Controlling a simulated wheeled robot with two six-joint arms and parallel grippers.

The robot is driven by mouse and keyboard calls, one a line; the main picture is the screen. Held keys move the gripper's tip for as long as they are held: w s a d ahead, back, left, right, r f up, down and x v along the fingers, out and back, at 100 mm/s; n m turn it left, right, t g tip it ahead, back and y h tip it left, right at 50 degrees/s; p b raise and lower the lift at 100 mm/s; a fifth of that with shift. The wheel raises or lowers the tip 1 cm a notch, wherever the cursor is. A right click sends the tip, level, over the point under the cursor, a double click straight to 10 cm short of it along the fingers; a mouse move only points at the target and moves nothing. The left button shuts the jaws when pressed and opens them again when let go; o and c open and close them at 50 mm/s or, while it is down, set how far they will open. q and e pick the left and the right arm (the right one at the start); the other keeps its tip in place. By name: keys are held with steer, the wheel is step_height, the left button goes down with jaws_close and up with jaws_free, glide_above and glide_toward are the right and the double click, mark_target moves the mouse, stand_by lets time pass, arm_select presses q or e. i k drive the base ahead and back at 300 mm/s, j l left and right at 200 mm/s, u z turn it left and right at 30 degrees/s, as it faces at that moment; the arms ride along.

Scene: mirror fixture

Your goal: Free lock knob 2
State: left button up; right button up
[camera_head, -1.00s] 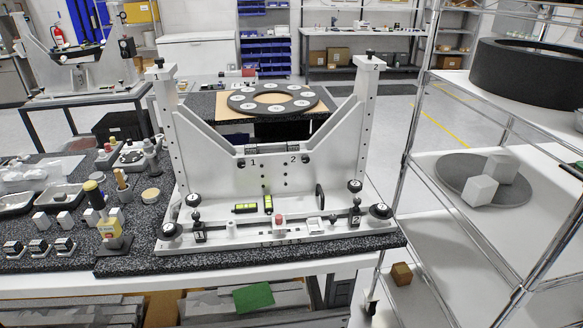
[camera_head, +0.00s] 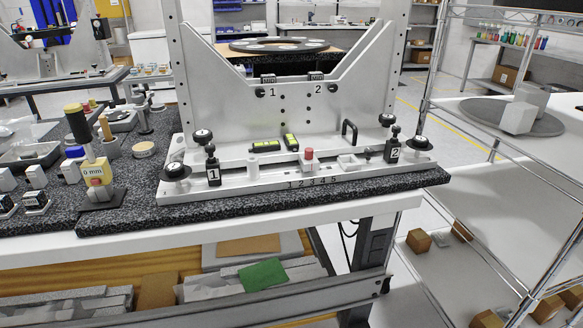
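The grey metal mirror fixture (camera_head: 300,120) stands on a speckled black slab. A small black knob (camera_head: 333,88) sits beside the numeral 2 on its upright plate, with a matching knob (camera_head: 260,92) beside the numeral 1. At the base's right end, a black block marked 2 (camera_head: 392,151) has a ball-topped handle. Round black knobs (camera_head: 420,143) and (camera_head: 387,120) are near it. A black block marked 1 (camera_head: 213,171) is at the left end. I cannot tell which part is lock knob 2. Neither of my grippers is in view.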

mark_target(419, 143)
steer(key=k+l+u, duration=0.15)
steer(key=l, duration=0.25)
steer(key=k+l+u, duration=0.35)
steer(key=k+l, duration=0.2)
steer(key=l, duration=0.2)
